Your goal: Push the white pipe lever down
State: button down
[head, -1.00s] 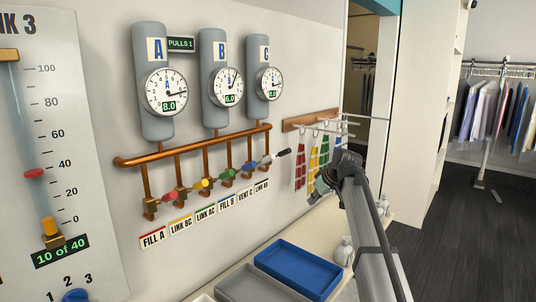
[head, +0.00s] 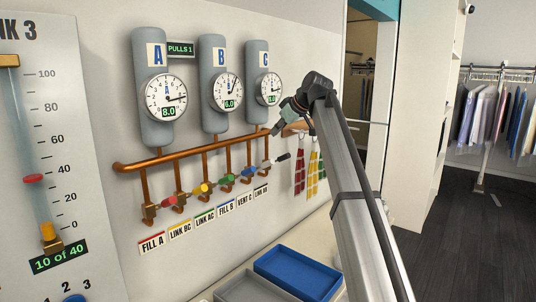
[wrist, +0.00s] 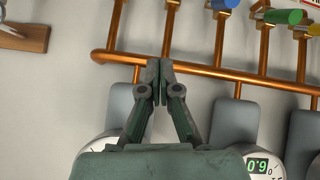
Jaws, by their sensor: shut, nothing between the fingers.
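The white lever (head: 268,163) is near the right end of the row of coloured levers under the copper pipe, between the blue lever (head: 248,171) and a black-tipped one (head: 283,157). The white lever cannot be made out in the wrist view. My gripper (head: 275,130) is shut and empty. In the head view it appears above the right end of the copper pipe, near gauge C, and above the white lever. In the wrist view my closed fingertips (wrist: 160,66) overlap the horizontal copper pipe (wrist: 215,72); whether they touch it is unclear.
Grey tanks with gauges A (head: 165,97), B (head: 227,92) and C (head: 269,88) hang on the wall. Red (head: 169,201), yellow (head: 200,188) and green (head: 228,179) levers lie left. A blue tray (head: 298,272) sits on the counter below.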

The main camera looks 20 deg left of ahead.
jog(key=shift+a+f, duration=0.1)
jog(key=p, duration=0.4)
send_over(267, 162)
jog(key=a, duration=0.2)
notch_tip(267, 162, down, 6)
jog(key=f, duration=0.1)
jog(key=d+f, duration=0.1)
jog(key=f+p, duration=0.1)
jog(key=shift+w+d, duration=0.1)
jog(key=shift+d, duration=0.2)
jog(key=shift+d+f, duration=0.2)
jog(key=shift+f, duration=0.35)
jog(key=shift+f, duration=0.1)
